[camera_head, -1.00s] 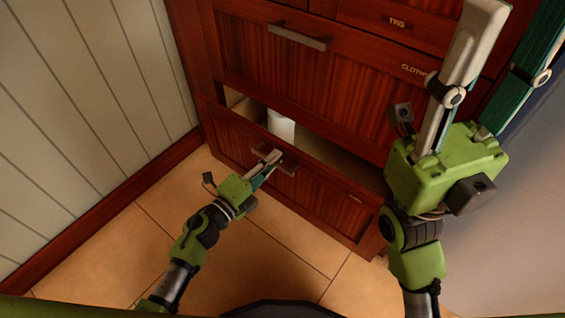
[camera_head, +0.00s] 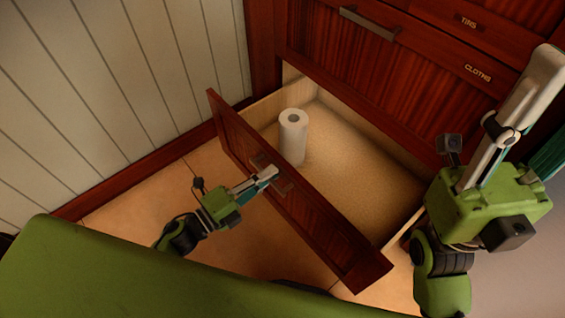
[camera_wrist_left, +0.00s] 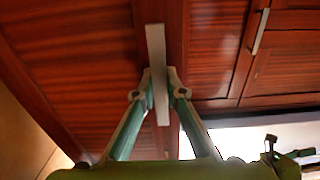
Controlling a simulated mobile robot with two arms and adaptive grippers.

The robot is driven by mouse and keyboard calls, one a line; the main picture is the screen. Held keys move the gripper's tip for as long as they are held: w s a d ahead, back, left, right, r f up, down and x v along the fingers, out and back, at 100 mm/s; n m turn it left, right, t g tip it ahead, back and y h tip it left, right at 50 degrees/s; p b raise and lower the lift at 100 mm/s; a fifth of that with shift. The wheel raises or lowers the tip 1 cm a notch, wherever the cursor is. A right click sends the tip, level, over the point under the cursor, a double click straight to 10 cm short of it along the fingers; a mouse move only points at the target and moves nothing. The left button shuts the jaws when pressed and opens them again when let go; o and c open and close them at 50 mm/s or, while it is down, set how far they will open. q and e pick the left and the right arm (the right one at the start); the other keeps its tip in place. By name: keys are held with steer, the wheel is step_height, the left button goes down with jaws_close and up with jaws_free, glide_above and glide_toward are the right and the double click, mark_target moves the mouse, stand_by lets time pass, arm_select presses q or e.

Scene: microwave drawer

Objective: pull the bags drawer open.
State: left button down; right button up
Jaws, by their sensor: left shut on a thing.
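The bottom drawer (camera_head: 316,223) of the red-brown cabinet stands well open. Its wooden inside shows, with a white paper roll (camera_head: 292,138) standing upright in it near the left side. I cannot read a label on its front. My left gripper (camera_head: 270,174) is shut on the drawer's handle (camera_head: 284,184), which its fingers partly hide. In the left wrist view the fingers press on both sides of the grey handle bar (camera_wrist_left: 157,65). My right gripper (camera_head: 538,112) is raised at the right with its fingers apart, and seems empty; one finger is partly out of frame.
Above are shut drawers labelled TINS (camera_head: 467,21) and CLOTHS (camera_head: 478,73), and a shut front with a grey handle (camera_head: 369,23). A panelled wall (camera_head: 110,90) is at the left. Tiled floor (camera_head: 150,205) shows in front of the drawer.

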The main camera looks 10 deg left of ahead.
arm_select(q)
steer(key=shift+v, duration=2.6)
steer(key=c, duration=2)
jaws_free()
steer(key=shift+c, duration=0.2)
steer(key=shift+s, duration=0.1)
steer(key=v, duration=1.1)
steer(key=shift+s+a, duration=0.3)
